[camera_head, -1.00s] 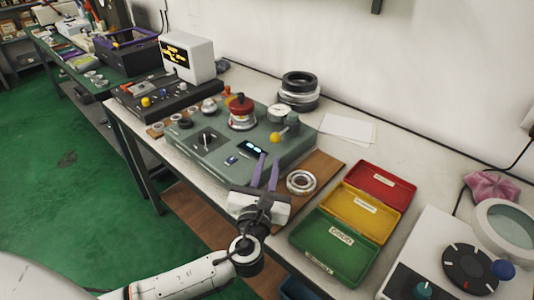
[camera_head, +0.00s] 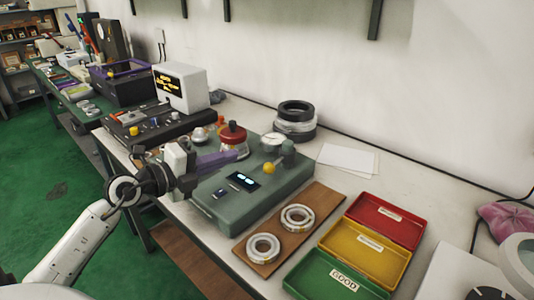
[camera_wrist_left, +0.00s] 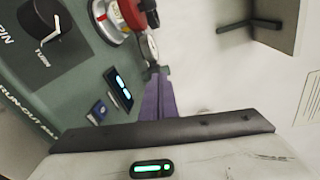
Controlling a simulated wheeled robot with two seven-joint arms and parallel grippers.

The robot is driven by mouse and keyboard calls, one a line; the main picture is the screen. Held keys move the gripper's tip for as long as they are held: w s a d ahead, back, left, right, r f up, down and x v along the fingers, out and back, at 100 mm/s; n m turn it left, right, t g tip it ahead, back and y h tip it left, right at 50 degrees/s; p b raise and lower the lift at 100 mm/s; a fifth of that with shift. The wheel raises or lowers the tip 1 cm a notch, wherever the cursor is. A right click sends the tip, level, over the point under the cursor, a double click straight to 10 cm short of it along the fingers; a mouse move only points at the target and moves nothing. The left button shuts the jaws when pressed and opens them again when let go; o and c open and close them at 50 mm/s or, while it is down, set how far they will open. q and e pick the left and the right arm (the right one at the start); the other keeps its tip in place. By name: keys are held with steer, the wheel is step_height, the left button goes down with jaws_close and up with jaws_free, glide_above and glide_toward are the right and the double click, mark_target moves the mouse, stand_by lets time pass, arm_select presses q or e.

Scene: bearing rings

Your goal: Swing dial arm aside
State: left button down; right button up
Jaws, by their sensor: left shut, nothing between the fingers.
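The grey-green run-out tester (camera_head: 262,200) stands on the bench with a small lit display.
Two bearing rings (camera_head: 297,217) lie on a wooden board (camera_head: 325,200) in front right. Red, yellow (camera_head: 365,250) and green trays stand right of it. Paper lies on the bench.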

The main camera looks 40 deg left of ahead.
arm_select(q)
steer(key=a+n, duration=0.1)
steer(key=s+a+f+g, duration=0.1)
steer(key=a+n, duration=0.1)
steer(key=shift+s+f+n+g+y, duration=0.2)
steer(key=shift+f+n+g+y, duration=0.1)
steer(key=shift+y, duration=0.1)
steer(key=shift+w+a, duration=0.1)
steer(key=shift+w, duration=0.05)
steer(key=b, duration=0.1)
glide_toward(263, 149)
steer(key=x, duration=0.4)
steer(key=shift+w+a+f, duration=0.1)
steer(key=shift+w+f, duration=0.05)
steer(key=shift+x, duration=0.8)
steer(key=shift+w, duration=0.1)
